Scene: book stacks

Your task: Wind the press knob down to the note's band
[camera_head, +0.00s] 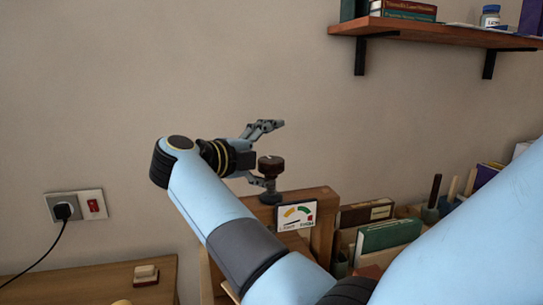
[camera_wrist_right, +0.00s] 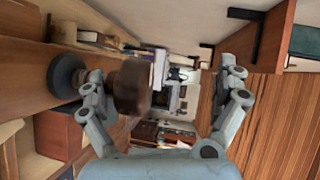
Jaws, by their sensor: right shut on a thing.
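The press knob (camera_head: 271,165) is a dark reddish-brown round knob on a thin stem above the wooden press frame (camera_head: 322,240). My right gripper (camera_head: 266,155) is at the knob, one finger above it and one below beside the stem. In the right wrist view the knob (camera_wrist_right: 131,88) sits against the left finger of my gripper (camera_wrist_right: 165,88), and the right finger appears apart from it. A white dial (camera_head: 296,216) with coloured bands is on the frame's front; its needle is too small to read surely. I see no readable note. My left gripper is out of view.
A wooden shelf (camera_head: 440,33) with books and a jar is on the wall above right. Books (camera_head: 390,235) and several upright handles stand right of the press. A small table (camera_head: 95,283) is at lower left. My right arm crosses the lower foreground.

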